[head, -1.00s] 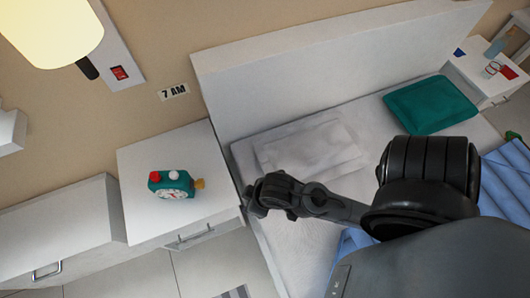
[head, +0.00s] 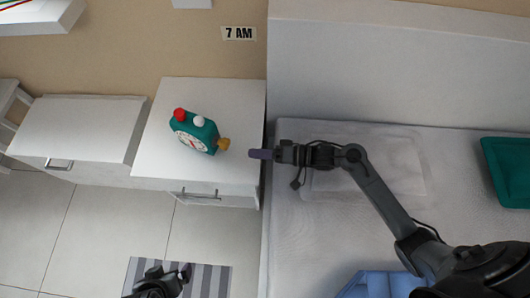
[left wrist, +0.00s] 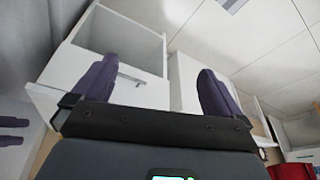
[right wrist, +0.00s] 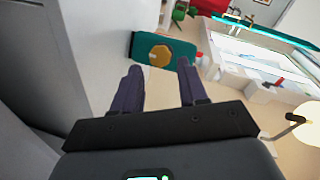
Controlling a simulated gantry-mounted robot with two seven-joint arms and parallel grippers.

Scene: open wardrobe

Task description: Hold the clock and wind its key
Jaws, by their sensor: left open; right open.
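The teal clock (head: 195,132) stands on the white nightstand, with a red and a white knob on top and its dial towards the lower left. Its yellow key (head: 223,144) sticks out on the right side. My right gripper (head: 262,154) is just right of the key, apart from it. In the right wrist view the open, empty fingers (right wrist: 158,90) point at the clock (right wrist: 178,50) and its round yellow key (right wrist: 160,56). My left gripper (head: 184,272) is low over the floor, far from the clock; its open, empty fingers show in the left wrist view (left wrist: 158,90).
The nightstand (head: 160,165) has a handled drawer below and clear room on top. A white cabinet (head: 80,130) stands to its left. The bed (head: 300,230) with its headboard (head: 380,70) is on the right. A striped rug (head: 215,283) lies on the floor.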

